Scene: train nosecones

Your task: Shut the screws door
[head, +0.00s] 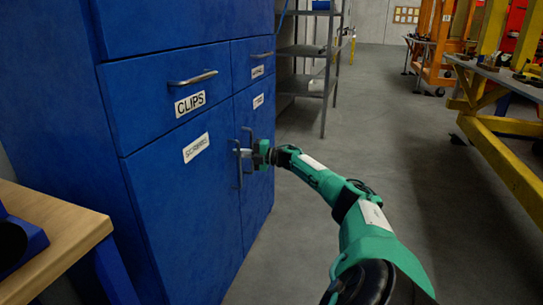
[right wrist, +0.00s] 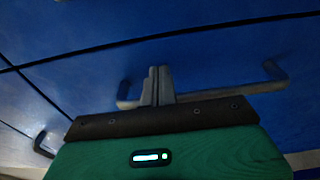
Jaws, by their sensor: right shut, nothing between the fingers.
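The screws door (head: 185,225) is the blue lower-left door of the cabinet, with a white label (head: 196,147). It looks about flush with the cabinet front, and I see no clear gap at its edges. Its upright metal handle (head: 238,172) is near its right edge. My right gripper (head: 243,152) is at the upper part of this handle, fingers together and empty. In the right wrist view the shut fingers (right wrist: 157,85) point at the blue front, with a handle bar (right wrist: 215,93) right by them; I cannot tell whether they touch it. My left gripper is not in view.
The clips drawer (head: 175,95) above looks shut. A second door (head: 256,160) with its own handle adjoins on the right. A wooden table (head: 50,235) stands at the lower left. Grey shelves (head: 305,50) stand beyond the cabinet. The floor (head: 320,240) right of the cabinet is clear.

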